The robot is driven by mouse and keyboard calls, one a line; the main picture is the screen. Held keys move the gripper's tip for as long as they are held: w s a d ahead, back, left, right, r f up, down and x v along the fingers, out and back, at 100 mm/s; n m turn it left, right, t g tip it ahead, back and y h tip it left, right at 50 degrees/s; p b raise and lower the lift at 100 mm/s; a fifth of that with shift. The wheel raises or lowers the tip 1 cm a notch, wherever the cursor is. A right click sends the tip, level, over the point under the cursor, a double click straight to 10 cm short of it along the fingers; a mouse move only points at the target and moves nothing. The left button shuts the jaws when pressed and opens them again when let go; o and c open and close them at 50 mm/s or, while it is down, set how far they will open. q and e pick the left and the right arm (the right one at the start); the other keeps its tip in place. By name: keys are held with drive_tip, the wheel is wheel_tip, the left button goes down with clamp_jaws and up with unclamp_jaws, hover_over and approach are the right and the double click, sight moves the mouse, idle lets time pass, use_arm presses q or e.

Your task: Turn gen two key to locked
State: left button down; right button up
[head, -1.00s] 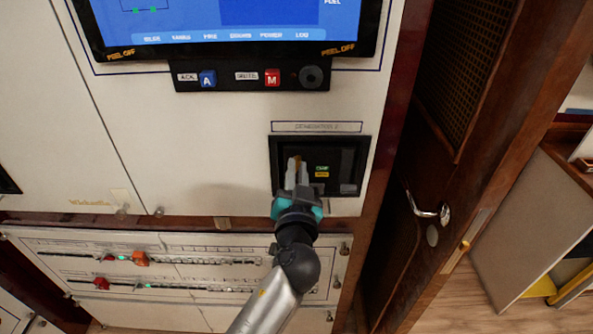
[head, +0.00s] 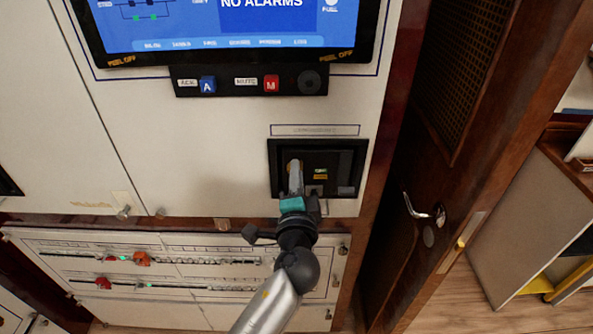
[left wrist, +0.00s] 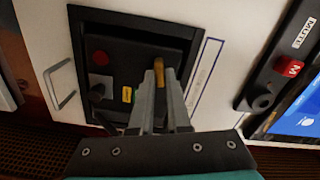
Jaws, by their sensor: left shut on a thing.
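The generator two panel (head: 330,187) is a dark recessed box low on the white wall in the head view. My left gripper (head: 295,180) reaches up from below and is shut on the key. In the left wrist view the panel (left wrist: 92,32) appears turned round, and the yellow key (left wrist: 158,72) shows between the fingertips (left wrist: 160,85). The fingers hide the key's base and any position marks near it. My right gripper is in neither view.
Above the panel is a strip with a blue button (head: 208,85), a red button (head: 271,83) and a round black knob (head: 310,82), under a screen (head: 225,25) reading NO ALARMS. A breaker row panel (head: 190,262) lies below. A wooden door (head: 455,150) stands at the right.

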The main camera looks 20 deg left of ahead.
use_arm(q)
drive_tip(key=shift+m+p, duration=0.4)
drive_tip(key=shift+m, duration=1.1)
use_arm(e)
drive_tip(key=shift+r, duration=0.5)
use_arm(q)
drive_tip(key=c, duration=0.9)
unclamp_jaws()
drive_tip(key=shift+f, duration=0.1)
